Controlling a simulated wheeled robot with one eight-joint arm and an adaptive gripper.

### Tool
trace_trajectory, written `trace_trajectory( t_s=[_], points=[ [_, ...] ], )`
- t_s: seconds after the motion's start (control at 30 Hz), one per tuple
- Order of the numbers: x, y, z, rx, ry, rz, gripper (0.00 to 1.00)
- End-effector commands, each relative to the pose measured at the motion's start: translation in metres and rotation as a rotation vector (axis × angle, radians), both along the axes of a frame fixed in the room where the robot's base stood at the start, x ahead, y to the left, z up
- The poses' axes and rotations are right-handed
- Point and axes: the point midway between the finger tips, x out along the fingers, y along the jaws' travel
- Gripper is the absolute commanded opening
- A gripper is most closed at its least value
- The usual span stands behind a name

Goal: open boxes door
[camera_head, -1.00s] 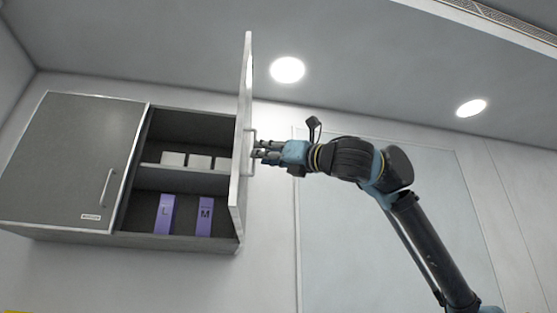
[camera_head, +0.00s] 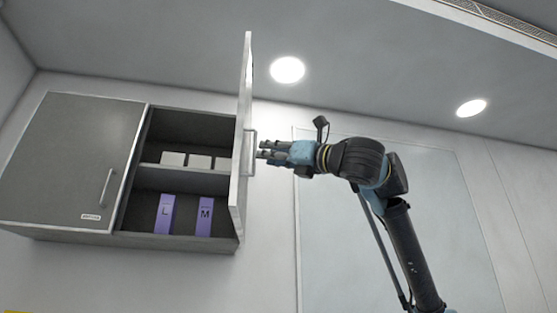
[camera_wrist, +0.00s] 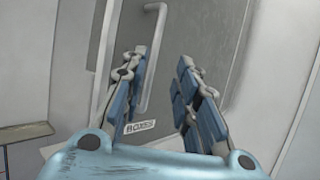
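The boxes door (camera_head: 243,135) of the wall cabinet stands swung out, seen nearly edge-on in the head view. Its bar handle (camera_head: 252,152) faces right, and in the wrist view the handle (camera_wrist: 150,60) shows above a label reading BOXES (camera_wrist: 141,127). My gripper (camera_head: 259,152) is just right of the handle. In the wrist view my gripper (camera_wrist: 160,65) has its fingers spread apart with nothing between them. The handle shows behind the left finger, and no grip on it is visible.
The open compartment holds small white boxes (camera_head: 172,159) on its shelf and purple boxes marked L (camera_head: 164,213) and M (camera_head: 204,215) below. A closed left door (camera_head: 70,160) has its own handle (camera_head: 105,188).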

Motion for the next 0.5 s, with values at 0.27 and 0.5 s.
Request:
trace_trajectory(
  t_s=[0.27,0.5],
  points=[
    [-0.0040,-0.0037,-0.0023,0.000,0.001,0.004,0.28],
    [-0.0063,-0.0071,-0.0048,-0.003,0.002,0.003,0.28]
  ],
)
